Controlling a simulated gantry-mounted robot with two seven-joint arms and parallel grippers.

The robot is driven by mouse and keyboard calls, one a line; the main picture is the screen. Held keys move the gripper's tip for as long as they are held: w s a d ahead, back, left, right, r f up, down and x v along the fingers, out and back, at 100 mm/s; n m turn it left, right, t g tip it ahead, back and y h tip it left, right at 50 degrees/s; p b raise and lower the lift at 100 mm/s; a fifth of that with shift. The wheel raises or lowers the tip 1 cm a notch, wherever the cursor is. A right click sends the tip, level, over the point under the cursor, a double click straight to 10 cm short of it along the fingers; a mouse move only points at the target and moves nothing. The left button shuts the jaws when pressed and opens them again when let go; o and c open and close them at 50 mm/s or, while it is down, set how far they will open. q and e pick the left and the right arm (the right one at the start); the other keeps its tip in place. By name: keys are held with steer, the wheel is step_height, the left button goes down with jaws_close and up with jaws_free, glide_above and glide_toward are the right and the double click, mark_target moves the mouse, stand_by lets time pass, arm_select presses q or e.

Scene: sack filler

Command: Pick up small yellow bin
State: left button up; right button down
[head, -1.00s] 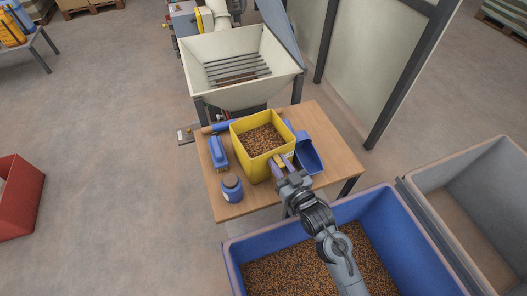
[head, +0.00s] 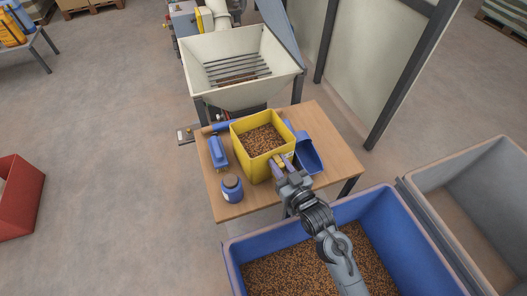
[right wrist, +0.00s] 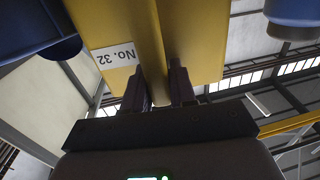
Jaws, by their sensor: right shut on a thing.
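The small yellow bin (head: 248,157) stands upright on the wooden table in the head view, filled with brown pellets. My right gripper (head: 279,163) reaches its near right side from the front right. In the right wrist view, the yellow bin (right wrist: 193,45) fills the upper middle, with a white label reading "No. 32" (right wrist: 115,57). The fingers of my right gripper (right wrist: 166,88) are shut on a yellow part of the bin at its corner. Whether the bin touches the table cannot be told clearly. My left gripper is not in view.
The wooden table (head: 328,143) also holds a blue scoop (head: 308,157), a blue handled object (head: 218,152), a blue jar (head: 231,188) and a blue cylinder (head: 222,127). A hopper (head: 245,92) stands behind. A blue pellet crate (head: 398,222) and a grey crate (head: 480,185) are at right.

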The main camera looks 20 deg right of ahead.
steer(key=shift+r, duration=0.2)
steer(key=shift+r, duration=0.3)
step_height(320, 180, up, 8)
steer(key=shift+f+p, duration=0.15)
steer(key=shift+p, duration=0.95)
steer(key=shift+r, duration=0.75)
